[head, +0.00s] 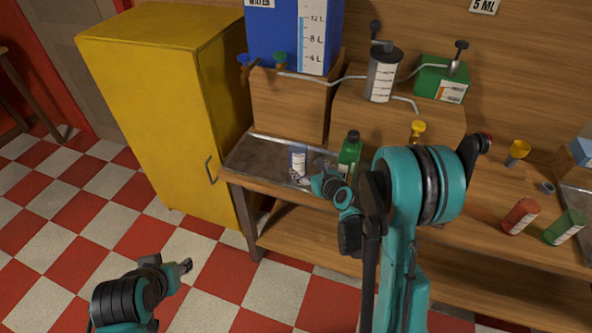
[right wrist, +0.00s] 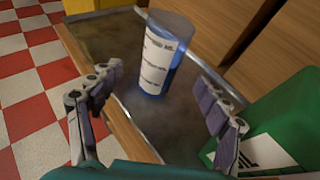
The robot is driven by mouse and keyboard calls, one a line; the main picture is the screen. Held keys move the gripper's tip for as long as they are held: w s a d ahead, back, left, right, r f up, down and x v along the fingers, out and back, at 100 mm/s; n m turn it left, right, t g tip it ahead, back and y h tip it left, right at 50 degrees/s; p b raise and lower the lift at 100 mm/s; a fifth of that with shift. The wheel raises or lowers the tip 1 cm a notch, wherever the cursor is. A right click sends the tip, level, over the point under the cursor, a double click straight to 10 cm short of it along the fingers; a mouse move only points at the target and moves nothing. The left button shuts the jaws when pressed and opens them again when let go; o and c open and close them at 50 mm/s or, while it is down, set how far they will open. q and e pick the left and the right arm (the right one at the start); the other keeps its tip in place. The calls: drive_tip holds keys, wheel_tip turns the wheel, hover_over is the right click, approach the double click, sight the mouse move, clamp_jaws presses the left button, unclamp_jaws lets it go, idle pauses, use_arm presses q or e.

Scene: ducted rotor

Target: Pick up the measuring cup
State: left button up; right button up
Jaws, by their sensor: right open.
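The measuring cup (head: 298,157) stands upright on a metal tray at the left end of the bench. In the right wrist view the cup (right wrist: 160,62) is clear and bluish with a white marked label. My right gripper (head: 306,182) is at the near side of the cup. In the right wrist view its fingers (right wrist: 155,95) are spread, with the cup beyond them and nothing held. My left gripper (head: 185,266) is low over the floor at the left, away from the bench; its jaws are too small to read.
A green bottle (head: 349,155) stands close to the right of the cup; its side (right wrist: 285,120) is near my right finger. The tray (head: 258,158) has a raised rim. A yellow cabinet (head: 150,110) stands left of the bench. Red (head: 519,216) and green bottles lie further right.

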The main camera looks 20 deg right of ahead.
sight(298, 158)
drive_tip(key=x, duration=0.2)
drive_tip(key=b+x, duration=0.1)
drive_tip(key=x, duration=0.2)
drive_tip(key=b+x, duration=0.1)
drive_tip(key=x, duration=0.2)
drive_tip(key=shift+w+r, duration=0.15)
drive_tip(key=shift+r, duration=0.3)
drive_tip(key=shift+d, duration=0.1)
drive_tip(key=c, duration=1.5)
